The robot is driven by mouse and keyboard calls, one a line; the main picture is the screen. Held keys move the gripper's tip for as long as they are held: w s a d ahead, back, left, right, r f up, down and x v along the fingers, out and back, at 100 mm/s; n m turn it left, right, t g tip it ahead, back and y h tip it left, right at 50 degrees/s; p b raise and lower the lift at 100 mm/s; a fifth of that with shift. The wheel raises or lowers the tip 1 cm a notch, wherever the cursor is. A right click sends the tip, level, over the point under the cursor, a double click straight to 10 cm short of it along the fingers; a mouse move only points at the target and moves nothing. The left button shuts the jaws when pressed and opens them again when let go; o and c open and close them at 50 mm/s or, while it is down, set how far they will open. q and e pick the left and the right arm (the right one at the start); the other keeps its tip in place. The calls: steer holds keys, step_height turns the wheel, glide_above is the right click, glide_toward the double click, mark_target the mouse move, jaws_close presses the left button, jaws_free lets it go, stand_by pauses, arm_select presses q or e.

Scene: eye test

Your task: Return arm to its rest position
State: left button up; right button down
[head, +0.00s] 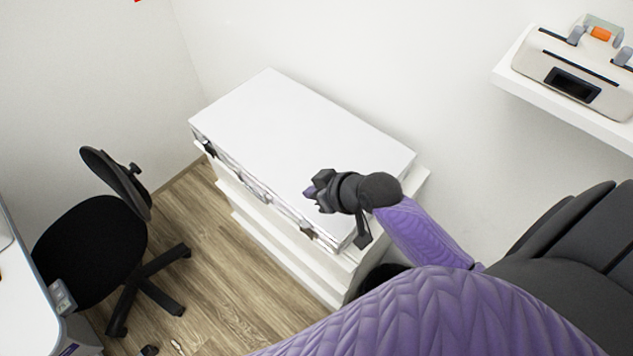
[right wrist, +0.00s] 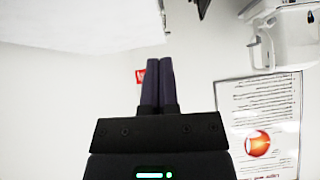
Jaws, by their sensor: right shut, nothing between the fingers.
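My right gripper (head: 312,192) is in the head view, in front of the white case, near its right end. In the right wrist view its two dark fingers (right wrist: 157,82) lie side by side, shut with nothing between them. My purple right arm reaches in from the lower right. The white case (head: 290,125) has metal latches and lies closed on a white cabinet (head: 270,235) against the wall. I cannot tell whether the gripper touches the case. My left gripper is not in view.
A black office chair (head: 85,245) stands at the left beside a white desk (head: 20,300). A white wall shelf (head: 560,110) holds a beige device (head: 575,75) at the upper right. Wood floor (head: 200,265) lies between chair and cabinet. A printed poster (right wrist: 262,120) shows in the right wrist view.

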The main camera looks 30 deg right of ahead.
steer(key=s+a+r+m+g+h, duration=0.1)
steer(key=s+g+h, duration=0.15)
steer(key=s, duration=0.55)
steer(key=s+a+r+m+g+h, duration=0.1)
steer(key=s+a+g, duration=0.15)
steer(key=s, duration=0.55)
step_height(320, 180, down, 28)
steer(key=s+d+g+b, duration=0.1)
steer(key=b, duration=1)
steer(key=s+d+f+g+b, duration=0.1)
steer(key=s+f+b, duration=0.4)
steer(key=f, duration=0.5)
steer(key=s+d+f+n+b, duration=0.1)
steer(key=s+d+f+b, duration=0.1)
steer(key=s+f+b, duration=0.3)
steer(key=s+f, duration=0.4)
steer(key=f, duration=0.2)
steer(key=shift+s+f+g, duration=0.2)
steer(key=shift+s+g, duration=0.1)
steer(key=shift+g, duration=0.1)
steer(key=shift+d+h, duration=0.15)
steer(key=shift+h, duration=0.1)
